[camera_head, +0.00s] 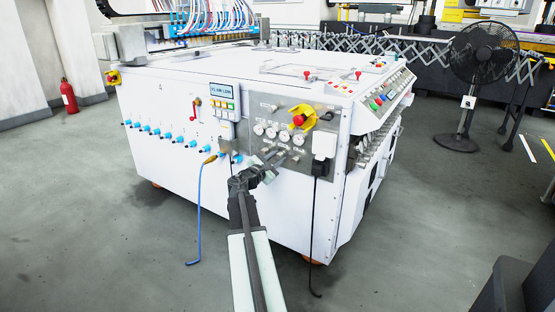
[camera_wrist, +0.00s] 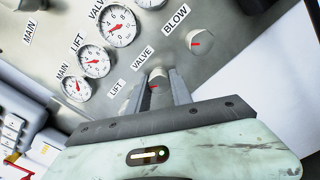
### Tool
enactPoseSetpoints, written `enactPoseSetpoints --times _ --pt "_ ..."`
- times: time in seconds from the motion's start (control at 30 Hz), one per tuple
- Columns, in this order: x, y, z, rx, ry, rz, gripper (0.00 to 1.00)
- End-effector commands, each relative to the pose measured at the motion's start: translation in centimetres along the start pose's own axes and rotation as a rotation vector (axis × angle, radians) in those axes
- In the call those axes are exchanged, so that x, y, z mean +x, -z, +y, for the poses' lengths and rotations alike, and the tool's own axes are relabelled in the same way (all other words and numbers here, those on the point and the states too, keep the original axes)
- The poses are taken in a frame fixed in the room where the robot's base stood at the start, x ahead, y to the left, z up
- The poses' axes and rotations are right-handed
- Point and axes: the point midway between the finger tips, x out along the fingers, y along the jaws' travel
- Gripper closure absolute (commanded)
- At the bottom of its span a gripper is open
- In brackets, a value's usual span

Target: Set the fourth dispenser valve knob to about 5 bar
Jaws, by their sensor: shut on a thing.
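The valve knob (camera_wrist: 157,75) is a pale round knob with a red mark, below the label VALVE on the grey panel (camera_wrist: 229,15). My gripper (camera_wrist: 158,83) is shut on it, one finger on each side. The valve gauge (camera_wrist: 118,26) is a white dial with a red needle, up and left of the knob; its exact reading is too small to tell. In the head view my gripper (camera_head: 268,169) reaches the lower part of the panel, and the held knob cannot be made out there.
The blow knob (camera_wrist: 201,41) stands up and right of my gripper. The lift gauge (camera_wrist: 94,61) and main gauge (camera_wrist: 75,89) are at left. In the head view, a red knob on a yellow mount (camera_head: 300,118) and a white plug (camera_head: 324,145) with a dark cable are close by.

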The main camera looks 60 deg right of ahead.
Motion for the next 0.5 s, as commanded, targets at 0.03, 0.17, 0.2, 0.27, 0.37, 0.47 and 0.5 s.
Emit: enactPoseSetpoints --times 0.03,0.17,0.2,0.27,0.37,0.47,0.5 --pt "-0.05 0.0 -0.02 0.038 0.001 0.0 1.0" --pt "-0.06 0.0 0.02 0.161 0.001 0.0 1.0" --pt "-0.07 0.0 0.04 0.199 0.001 0.0 1.0" --pt "-0.07 0.0 0.06 0.256 0.001 0.0 1.0" --pt "-0.08 -0.01 0.09 0.351 0.002 0.0 1.0" --pt "-0.09 -0.02 0.12 0.446 0.002 0.0 1.0" --pt "-0.09 -0.02 0.13 0.484 0.002 0.0 1.0"
